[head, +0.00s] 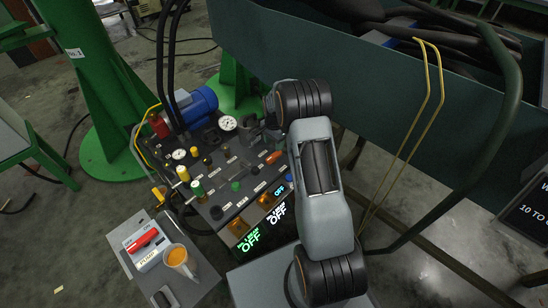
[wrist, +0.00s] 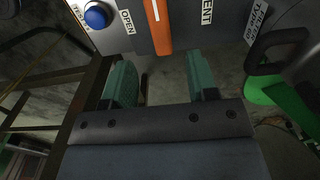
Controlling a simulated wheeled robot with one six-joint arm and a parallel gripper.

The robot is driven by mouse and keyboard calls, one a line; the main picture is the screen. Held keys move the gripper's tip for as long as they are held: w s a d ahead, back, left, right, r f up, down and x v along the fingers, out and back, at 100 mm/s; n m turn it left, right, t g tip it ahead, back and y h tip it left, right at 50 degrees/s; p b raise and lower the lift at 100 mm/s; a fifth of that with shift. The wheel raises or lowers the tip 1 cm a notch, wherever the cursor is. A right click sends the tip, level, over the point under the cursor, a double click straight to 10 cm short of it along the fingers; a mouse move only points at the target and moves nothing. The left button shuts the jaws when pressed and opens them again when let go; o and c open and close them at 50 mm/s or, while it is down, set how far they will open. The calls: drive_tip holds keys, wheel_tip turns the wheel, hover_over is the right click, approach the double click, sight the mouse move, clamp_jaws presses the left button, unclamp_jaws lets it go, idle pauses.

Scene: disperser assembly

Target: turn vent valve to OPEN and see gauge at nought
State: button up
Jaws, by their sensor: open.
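The vent valve's orange handle (wrist: 158,25) shows at the top of the wrist view, lengthwise up and down the picture. A label reading OPEN (wrist: 127,21) is to its left, and a label ending in "ENT" (wrist: 207,12) is to its right. In the head view an orange-red handle (head: 273,158) shows on the panel. My gripper (wrist: 161,68) is open and empty, its two green fingers apart, below the handle's end and not touching it. In the head view my arm hides part of the panel. A round gauge (head: 228,123) faces up; its reading is too small to tell.
A second gauge (head: 179,154) is on the panel's left. A blue button (wrist: 96,16) is left of the handle in the wrist view. A blue motor (head: 199,104) stands behind the panel.

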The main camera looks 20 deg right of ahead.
sight(274, 155)
wheel_tip(274, 155, down, 8)
drive_tip(key=shift+r+b, duration=0.15)
drive_tip(key=shift+b, duration=1)
drive_tip(key=c, duration=0.9)
